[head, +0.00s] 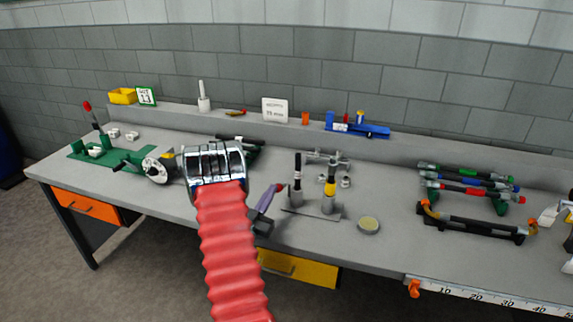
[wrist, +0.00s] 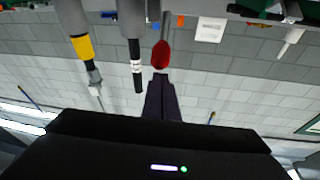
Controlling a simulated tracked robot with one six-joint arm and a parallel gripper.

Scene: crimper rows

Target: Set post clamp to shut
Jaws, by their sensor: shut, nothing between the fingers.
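Two grey posts stand on a plate near the middle of the bench: one with a black top (head: 297,165), one with a yellow band (head: 331,181). In the wrist view, which is upside down, the yellow-banded post (wrist: 82,46) and black-topped post (wrist: 137,68) hang from the top. A red-ended handle (wrist: 161,54) shows beside the black-topped post, straight ahead of my gripper (wrist: 160,78). I cannot tell the clamp's setting or whether the fingers touch the handle. My gripper (head: 279,188), dark purple, is shut and empty, left of the posts in the head view.
A round tan disc (head: 368,225) lies right of the posts. Racked tools with coloured bands (head: 468,190) stand further right. A white sign (head: 275,110) stands on the back ledge. Clear bench lies around the disc.

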